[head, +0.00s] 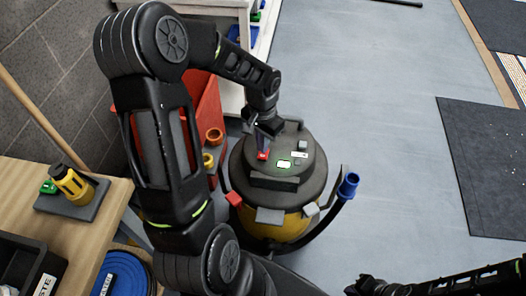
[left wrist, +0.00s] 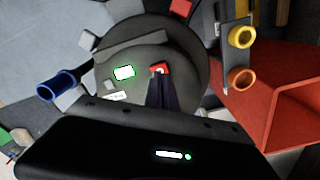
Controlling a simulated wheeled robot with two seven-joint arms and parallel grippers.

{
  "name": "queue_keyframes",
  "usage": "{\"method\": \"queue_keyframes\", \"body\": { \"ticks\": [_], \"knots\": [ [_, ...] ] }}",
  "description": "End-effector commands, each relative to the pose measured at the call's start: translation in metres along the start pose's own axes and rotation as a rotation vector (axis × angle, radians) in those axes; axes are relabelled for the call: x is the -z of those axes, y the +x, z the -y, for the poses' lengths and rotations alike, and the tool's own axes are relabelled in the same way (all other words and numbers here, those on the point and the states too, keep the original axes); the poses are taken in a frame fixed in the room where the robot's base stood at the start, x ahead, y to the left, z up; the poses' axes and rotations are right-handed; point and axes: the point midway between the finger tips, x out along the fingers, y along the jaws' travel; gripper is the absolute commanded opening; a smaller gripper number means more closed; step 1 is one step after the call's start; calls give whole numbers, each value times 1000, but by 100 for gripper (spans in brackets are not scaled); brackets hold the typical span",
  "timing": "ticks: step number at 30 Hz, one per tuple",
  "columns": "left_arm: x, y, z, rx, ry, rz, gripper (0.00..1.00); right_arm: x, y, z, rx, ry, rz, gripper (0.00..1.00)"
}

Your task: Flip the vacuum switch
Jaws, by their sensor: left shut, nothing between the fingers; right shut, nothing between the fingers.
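The vacuum (head: 281,218) is a round canister with a dark grey lid and a yellow body, standing on the floor. On its lid is a small red switch (head: 263,155), beside a lit green-white panel (head: 284,164). My left gripper (head: 264,148) is shut and empty, pointing down with its fingertips at the switch. In the left wrist view the fingertips (left wrist: 161,78) overlap the lower part of the red switch (left wrist: 160,69); I cannot tell whether they touch it. The switch's position is not clear. My right arm shows at the bottom right; its gripper (head: 368,286) is partly cut off by the lower edge.
A red bin (head: 205,105) stands just behind and left of the vacuum. A blue-ended hose (head: 348,186) curves along its right side. A wooden bench (head: 40,212) with a yellow tool (head: 72,186) is at the left. The grey floor at the right is clear, with dark mats (head: 490,165).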

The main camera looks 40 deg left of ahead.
Motion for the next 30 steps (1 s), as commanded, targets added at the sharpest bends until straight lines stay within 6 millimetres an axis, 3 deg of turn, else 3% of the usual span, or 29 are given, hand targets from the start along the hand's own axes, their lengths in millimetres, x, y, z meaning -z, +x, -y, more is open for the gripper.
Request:
{"method": "queue_keyframes", "body": {
  "ticks": [30],
  "knots": [
    [0, 14, 0, 0, 0, 0, 0, 0, 11, -4, 0, 0, 0, 0]
  ]
}}
